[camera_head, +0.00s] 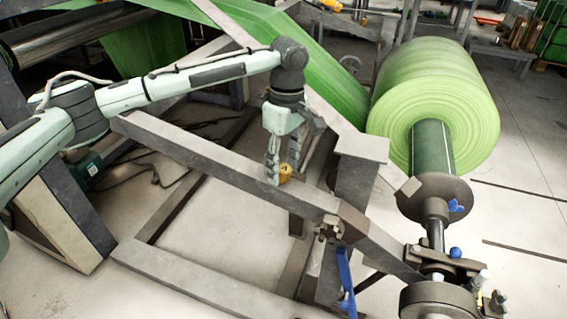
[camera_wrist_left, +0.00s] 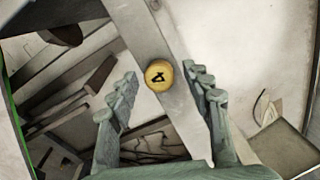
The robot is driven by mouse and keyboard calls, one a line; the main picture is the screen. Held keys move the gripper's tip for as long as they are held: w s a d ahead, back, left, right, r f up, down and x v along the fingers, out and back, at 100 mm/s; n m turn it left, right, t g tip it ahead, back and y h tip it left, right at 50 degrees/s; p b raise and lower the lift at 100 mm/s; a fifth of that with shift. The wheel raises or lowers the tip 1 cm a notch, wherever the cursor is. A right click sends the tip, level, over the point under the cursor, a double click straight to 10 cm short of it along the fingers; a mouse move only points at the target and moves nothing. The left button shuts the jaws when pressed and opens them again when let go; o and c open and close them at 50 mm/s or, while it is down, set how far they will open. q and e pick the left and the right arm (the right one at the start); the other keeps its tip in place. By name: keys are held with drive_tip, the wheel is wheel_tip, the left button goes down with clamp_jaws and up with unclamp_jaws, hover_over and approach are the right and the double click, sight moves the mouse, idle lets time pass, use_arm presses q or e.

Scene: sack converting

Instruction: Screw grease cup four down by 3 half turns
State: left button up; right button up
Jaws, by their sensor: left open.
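Grease cup four (camera_wrist_left: 159,75) is a round yellow cap with a dark "4" on top, seen from above in the left wrist view. It sits on a grey steel beam (camera_head: 200,155). In the head view the cup (camera_head: 285,172) shows as a small yellow piece beside the fingers, partly hidden by them. My left gripper (camera_head: 282,170) hangs down over the beam with its fingers apart. In the left wrist view the fingers (camera_wrist_left: 162,90) stand on either side of the cup with clear gaps, not touching it. My right gripper is not in view.
A large green roll (camera_head: 435,95) on a shaft stands at the right. A flat-topped steel post (camera_head: 361,147) rises close to the right of my left gripper. A blue lever (camera_head: 346,280) hangs below the beam's near end. Pale floor shows between the frame members.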

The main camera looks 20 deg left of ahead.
use_arm(q)
clamp_jaws()
idle(0.3)
drive_tip(key=shift+m, duration=0.3)
